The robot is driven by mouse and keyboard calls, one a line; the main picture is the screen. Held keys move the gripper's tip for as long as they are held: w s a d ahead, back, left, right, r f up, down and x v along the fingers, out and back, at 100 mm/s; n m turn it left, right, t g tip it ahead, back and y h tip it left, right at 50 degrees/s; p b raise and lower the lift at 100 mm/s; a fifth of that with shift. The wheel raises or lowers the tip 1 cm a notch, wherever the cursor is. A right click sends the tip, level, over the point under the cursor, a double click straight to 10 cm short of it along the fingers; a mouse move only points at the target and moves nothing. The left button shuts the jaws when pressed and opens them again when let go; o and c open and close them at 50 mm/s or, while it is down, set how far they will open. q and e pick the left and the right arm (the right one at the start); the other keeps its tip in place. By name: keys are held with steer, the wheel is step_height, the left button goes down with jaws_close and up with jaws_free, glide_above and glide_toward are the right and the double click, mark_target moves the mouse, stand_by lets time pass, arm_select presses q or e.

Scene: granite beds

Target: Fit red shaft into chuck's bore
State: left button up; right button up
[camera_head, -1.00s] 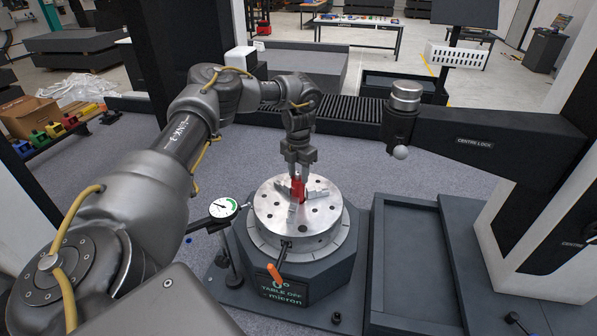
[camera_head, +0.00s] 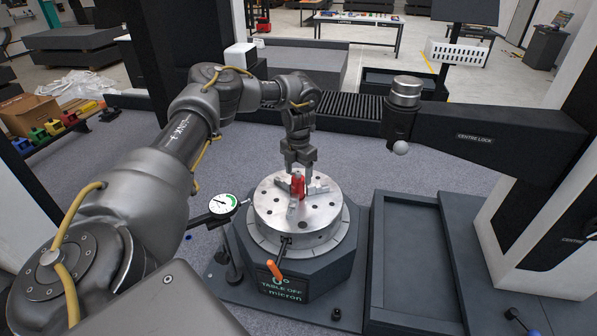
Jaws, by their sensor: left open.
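The red shaft (camera_head: 298,185) stands roughly upright at the middle of the round silver chuck (camera_head: 270,212), among its jaws. Its lower end is among the jaws, so I cannot tell how deep it sits in the bore. My left gripper (camera_head: 299,172) points down over the chuck, with its fingers open at the upper part of the shaft. I cannot tell whether a finger touches it. My right gripper does not show.
The chuck sits on a dark octagonal base (camera_head: 305,270) with an orange-handled key (camera_head: 275,270) at its front. A dial gauge (camera_head: 223,203) stands close on the left. A dark overhanging arm (camera_head: 480,135) with a probe ball (camera_head: 400,148) is at the right.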

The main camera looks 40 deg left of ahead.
arm_select(q)
steer(key=shift+r, duration=0.15)
step_height(320, 180, up, 2)
steer(key=shift+r+p, duration=0.15)
steer(key=shift+p, duration=0.7)
steer(key=shift+r, duration=1.25)
steer(key=shift+r+b, duration=0.5)
step_height(320, 180, up, 10)
steer(key=shift+f, duration=0.15)
